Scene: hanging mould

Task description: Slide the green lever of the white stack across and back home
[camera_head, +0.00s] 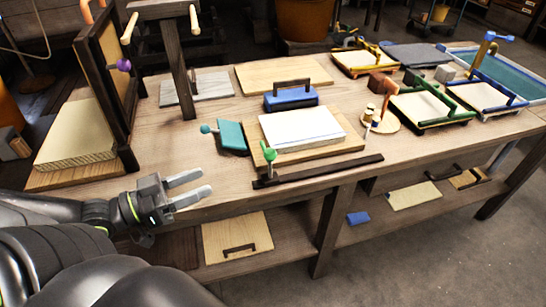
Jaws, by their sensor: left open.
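The white stack (300,128) lies flat on a wooden board (342,148) near the middle of the table. The green lever (268,153), with a round knob on top, stands upright at the left end of a dark rail (322,170) along the stack's front side. My left gripper (196,186) is open and empty at the table's front edge. It is left of the lever and a little nearer the camera, apart from it. My right gripper is not in view.
A teal block (231,137) with a round knob lies left of the stack. A blue-based handled block (291,98) stands behind it. A dark wooden post (178,65) rises at the back left. Framed trays (430,104) fill the right side. Bare tabletop lies between gripper and lever.

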